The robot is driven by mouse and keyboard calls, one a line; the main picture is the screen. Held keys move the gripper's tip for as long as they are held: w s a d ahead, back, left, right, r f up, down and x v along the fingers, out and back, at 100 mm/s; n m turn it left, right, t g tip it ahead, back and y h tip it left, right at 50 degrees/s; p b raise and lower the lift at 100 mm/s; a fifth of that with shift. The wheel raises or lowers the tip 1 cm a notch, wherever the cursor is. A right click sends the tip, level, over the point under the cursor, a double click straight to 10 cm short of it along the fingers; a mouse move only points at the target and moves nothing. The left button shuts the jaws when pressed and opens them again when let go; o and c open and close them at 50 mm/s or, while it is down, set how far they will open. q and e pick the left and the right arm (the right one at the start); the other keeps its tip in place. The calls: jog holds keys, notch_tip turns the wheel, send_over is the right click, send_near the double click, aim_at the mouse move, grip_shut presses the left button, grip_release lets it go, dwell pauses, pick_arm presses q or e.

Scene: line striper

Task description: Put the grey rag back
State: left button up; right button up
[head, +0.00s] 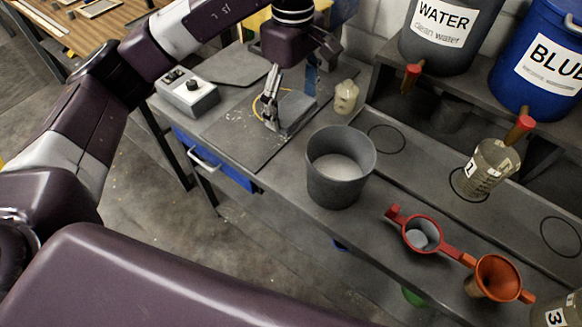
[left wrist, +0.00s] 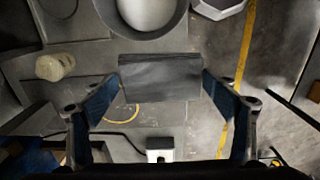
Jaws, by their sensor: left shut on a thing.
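The grey rag (head: 297,108) looks like a folded grey block over the dark mat on the bench. My left gripper (head: 271,112) is shut on it. In the left wrist view the rag (left wrist: 160,76) spans between the two blue-padded fingertips of my left gripper (left wrist: 160,84). A yellow ring mark (left wrist: 124,112) shows partly beside and beneath the rag; part of it is hidden. I cannot tell whether the rag touches the bench or hangs just above it. My right gripper is not in view.
A grey bucket (head: 340,190) stands just right of the rag, with a small cream bottle (head: 346,97) behind. A grey control box (head: 187,93) sits left. Red-handled strainer (head: 421,232), orange funnel (head: 497,277) and a labelled jar (head: 489,170) are farther right. Water (head: 447,35) and blue (head: 540,65) drums stand behind.

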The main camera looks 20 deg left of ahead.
pick_arm(q)
jog(key=p, duration=0.3)
send_over(292, 171)
notch_tip(292, 171, down, 15)
jog(key=shift+r, duration=0.1)
jog(key=shift+f, duration=0.3)
notch_tip(292, 171, down, 4)
jog(key=shift+f+p, duration=0.1)
jog(key=shift+p, duration=0.45)
jog(key=shift+f, duration=0.15)
jog(key=o, duration=1.1)
